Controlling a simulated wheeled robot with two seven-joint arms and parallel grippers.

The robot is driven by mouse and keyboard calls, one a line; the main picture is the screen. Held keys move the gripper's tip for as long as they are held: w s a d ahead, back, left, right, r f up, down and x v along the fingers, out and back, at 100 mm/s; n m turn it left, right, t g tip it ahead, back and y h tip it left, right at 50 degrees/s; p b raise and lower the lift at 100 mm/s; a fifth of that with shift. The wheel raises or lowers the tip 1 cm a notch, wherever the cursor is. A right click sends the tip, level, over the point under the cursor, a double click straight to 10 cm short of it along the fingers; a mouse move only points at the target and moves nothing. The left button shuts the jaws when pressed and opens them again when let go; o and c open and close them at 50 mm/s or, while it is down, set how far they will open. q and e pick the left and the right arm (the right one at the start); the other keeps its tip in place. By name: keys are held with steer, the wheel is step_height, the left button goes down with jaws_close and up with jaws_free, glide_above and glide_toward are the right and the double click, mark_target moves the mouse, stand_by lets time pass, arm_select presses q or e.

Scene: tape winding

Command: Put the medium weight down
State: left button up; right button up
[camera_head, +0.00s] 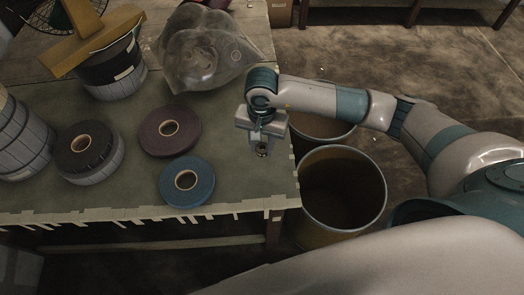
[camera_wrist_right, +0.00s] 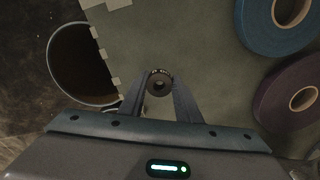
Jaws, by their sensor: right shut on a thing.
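The medium weight is a small dark, round piece with a hole in its top; it shows in the head view (camera_head: 262,150) and in the right wrist view (camera_wrist_right: 159,82). My right gripper (camera_head: 262,143) is shut on it near the right edge of the table (camera_head: 228,205). In the right wrist view the two fingers (camera_wrist_right: 160,95) stand on either side of the weight. I cannot tell whether the weight touches the table. My left gripper is not in view.
Blue (camera_head: 187,205), purple (camera_head: 154,130) and black (camera_head: 84,160) tape rolls lie left of the gripper. A clear plastic bag (camera_head: 190,60) lies behind. Two open bins (camera_head: 348,232) (camera_head: 318,126) stand right of the table edge. The table between blue roll and gripper is clear.

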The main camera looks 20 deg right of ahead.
mark_target(262, 160)
steer(key=shift+f, duration=0.1)
step_height(262, 160, down, 3)
steer(key=shift+r+p, duration=0.2)
steer(key=shift+p, duration=0.7)
steer(key=shift+f, duration=0.55)
steer(key=shift+f, duration=0.1)
steer(key=shift+f, duration=0.15)
steer(key=o, duration=1.2)
